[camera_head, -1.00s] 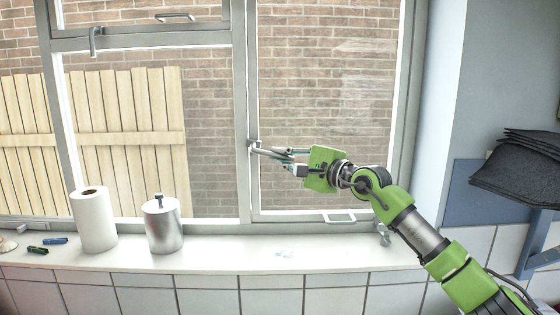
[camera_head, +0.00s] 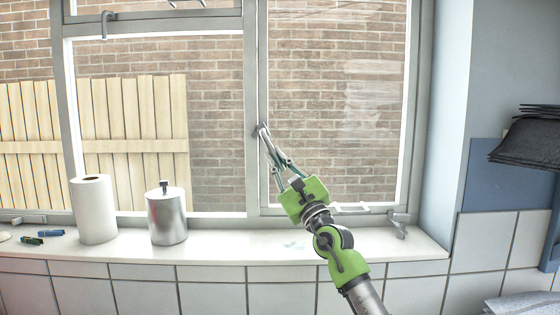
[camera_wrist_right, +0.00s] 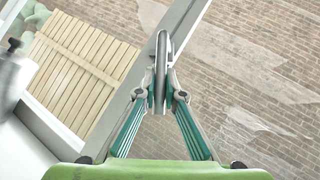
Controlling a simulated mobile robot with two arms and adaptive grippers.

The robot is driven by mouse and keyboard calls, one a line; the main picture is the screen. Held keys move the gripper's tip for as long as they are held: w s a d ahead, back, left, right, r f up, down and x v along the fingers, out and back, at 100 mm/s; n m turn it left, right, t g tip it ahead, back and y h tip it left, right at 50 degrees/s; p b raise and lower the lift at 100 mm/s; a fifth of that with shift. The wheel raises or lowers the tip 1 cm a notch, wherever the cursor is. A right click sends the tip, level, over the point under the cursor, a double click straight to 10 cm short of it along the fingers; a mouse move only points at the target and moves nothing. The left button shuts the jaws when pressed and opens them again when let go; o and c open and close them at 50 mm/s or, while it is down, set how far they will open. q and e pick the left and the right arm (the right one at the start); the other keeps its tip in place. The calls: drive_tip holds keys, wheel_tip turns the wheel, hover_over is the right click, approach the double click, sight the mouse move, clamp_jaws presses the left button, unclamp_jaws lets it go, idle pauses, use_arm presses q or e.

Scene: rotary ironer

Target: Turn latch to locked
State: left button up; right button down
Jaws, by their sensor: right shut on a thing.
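The grey latch handle (camera_head: 264,136) is mounted on the upright bar between the window panes. It slants down and to the right from its pivot. My right gripper (camera_head: 280,164) comes up from below and is shut on the lower part of the handle, where the fingers partly cover it. In the right wrist view, the handle (camera_wrist_right: 161,60) runs down between the two teal-lined fingers of the gripper (camera_wrist_right: 161,103). My left gripper is not in view.
A paper roll (camera_head: 93,210) and a metal canister (camera_head: 166,214) stand on the white sill (camera_head: 230,252) at left. Small clips lie at the far left. A window stay (camera_head: 350,208) and a bracket (camera_head: 399,224) sit low on the frame, right of my wrist. Dark cloths (camera_head: 530,140) hang at right.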

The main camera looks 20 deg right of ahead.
drive_tip(key=shift+w+a+f+m+t+h+b, duration=0.15)
drive_tip(key=shift+a+m+t+h+b, duration=0.35)
drive_tip(key=shift+m+h, duration=0.75)
drive_tip(key=shift+w+a+f+m+t+h+b, duration=0.15)
drive_tip(key=shift+a+m+t+h+b, duration=0.3)
drive_tip(key=shift+m+h, duration=0.8)
drive_tip(key=shift+w+a+f+m+t+h+b, duration=0.15)
drive_tip(key=shift+a+m+t+h+b, duration=0.35)
drive_tip(key=shift+m+h, duration=0.75)
drive_tip(key=shift+m, duration=0.65)
drive_tip(key=c, duration=2.1)
unclamp_jaws()
drive_tip(key=shift+s, duration=0.1)
drive_tip(key=v, duration=1.1)
drive_tip(key=shift+s+f, duration=0.3)
drive_tip(key=shift+r, duration=0.1)
